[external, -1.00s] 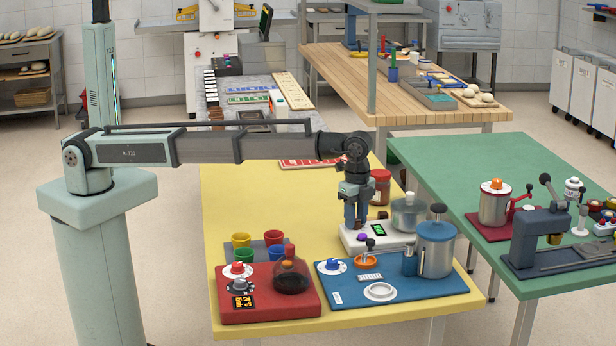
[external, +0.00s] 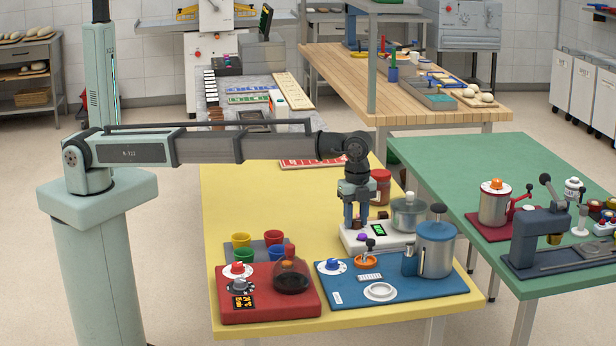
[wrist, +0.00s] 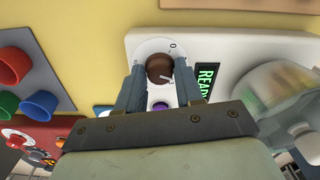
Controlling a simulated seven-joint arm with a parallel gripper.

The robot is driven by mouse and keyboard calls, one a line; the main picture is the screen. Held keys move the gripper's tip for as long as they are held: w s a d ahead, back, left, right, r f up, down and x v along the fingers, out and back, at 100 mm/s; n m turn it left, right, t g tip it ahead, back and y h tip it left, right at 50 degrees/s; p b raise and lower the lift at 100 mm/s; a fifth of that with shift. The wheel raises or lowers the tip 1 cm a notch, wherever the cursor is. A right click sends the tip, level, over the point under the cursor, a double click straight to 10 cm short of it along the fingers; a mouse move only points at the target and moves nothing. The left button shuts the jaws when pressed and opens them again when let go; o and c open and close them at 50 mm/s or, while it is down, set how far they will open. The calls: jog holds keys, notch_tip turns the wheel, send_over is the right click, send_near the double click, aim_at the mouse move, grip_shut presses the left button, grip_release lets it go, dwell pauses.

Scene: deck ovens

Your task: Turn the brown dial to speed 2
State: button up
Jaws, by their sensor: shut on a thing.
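The brown dial (wrist: 159,68) sits on a round white plate at the end of a white unit (wrist: 232,50) in the wrist view. A white line on the dial points toward the lower right. A "0" mark shows above it on the plate; the other marks are hidden or too small to read. My gripper (wrist: 160,72) has a finger on either side of the dial and is shut on it.
A green "READY" display (wrist: 205,80) and a purple button (wrist: 160,105) are beside the dial. A clear-lidded vessel (wrist: 285,90) stands on the unit's right. A red jar (external: 380,186) is behind, and a blue board (external: 440,288) with a tall pot is in front.

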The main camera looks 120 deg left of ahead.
aim_at(356, 221)
jog(key=o, duration=1)
jog(key=shift+r, duration=0.1)
notch_tip(356, 221, up, 14)
jog(key=shift+f, duration=0.15)
